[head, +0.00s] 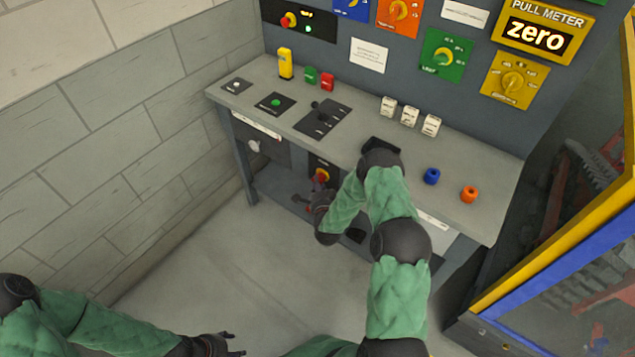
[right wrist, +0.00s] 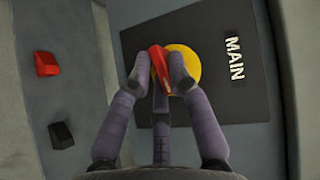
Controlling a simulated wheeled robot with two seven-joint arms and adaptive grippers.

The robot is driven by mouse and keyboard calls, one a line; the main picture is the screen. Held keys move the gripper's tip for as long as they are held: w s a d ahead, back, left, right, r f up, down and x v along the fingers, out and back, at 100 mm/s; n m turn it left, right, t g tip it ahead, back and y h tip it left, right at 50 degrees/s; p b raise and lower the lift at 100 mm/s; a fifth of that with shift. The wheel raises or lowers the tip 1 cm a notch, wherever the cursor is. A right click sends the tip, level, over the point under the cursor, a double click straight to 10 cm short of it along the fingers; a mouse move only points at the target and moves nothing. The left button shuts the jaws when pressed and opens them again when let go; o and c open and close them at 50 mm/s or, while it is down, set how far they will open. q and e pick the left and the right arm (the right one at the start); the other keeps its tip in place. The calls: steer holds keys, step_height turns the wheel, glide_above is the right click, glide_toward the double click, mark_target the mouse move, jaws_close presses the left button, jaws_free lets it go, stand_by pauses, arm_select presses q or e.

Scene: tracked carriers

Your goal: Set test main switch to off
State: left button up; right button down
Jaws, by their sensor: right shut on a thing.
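The main switch is a red handle (right wrist: 157,60) on a yellow disc (right wrist: 185,62), set on a dark plate with the word MAIN (right wrist: 234,60). In the head view the switch (head: 322,175) is on a dark panel under the bench. My right gripper (head: 319,188) reaches under the bench to it. In the right wrist view its fingers (right wrist: 160,80) are shut on the red handle, one on each side. The handle stands nearly upright, leaning slightly left there. My left gripper (head: 236,345) is low at the bottom of the head view, empty, its fingers apart.
The grey bench top (head: 445,175) carries several buttons and levers, with a blue knob (head: 431,176) and an orange knob (head: 469,195). A yellow-framed cage (head: 560,240) stands right. The floor at left is clear.

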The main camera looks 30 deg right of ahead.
steer(key=shift+w+a+r+n+g+h+p, duration=0.1)
steer(key=shift+r+n+g+h+p, duration=0.15)
steer(key=shift+n+g+p, duration=1.3)
steer(key=shift+w+r+n+g+h+p, duration=0.1)
steer(key=shift+n+g+h+p, duration=0.5)
steer(key=shift+g+p, duration=1.6)
steer(key=shift+w+a+r+n+g+h+p, duration=0.1)
steer(key=shift+r+n+g+p, duration=0.1)
steer(key=shift+n+g+p, duration=1.45)
steer(key=shift+d+g, duration=0.1)
steer(key=shift+g, duration=0.3)
steer(key=c, duration=1.4)
jaws_free()
steer(key=v, duration=1.2)
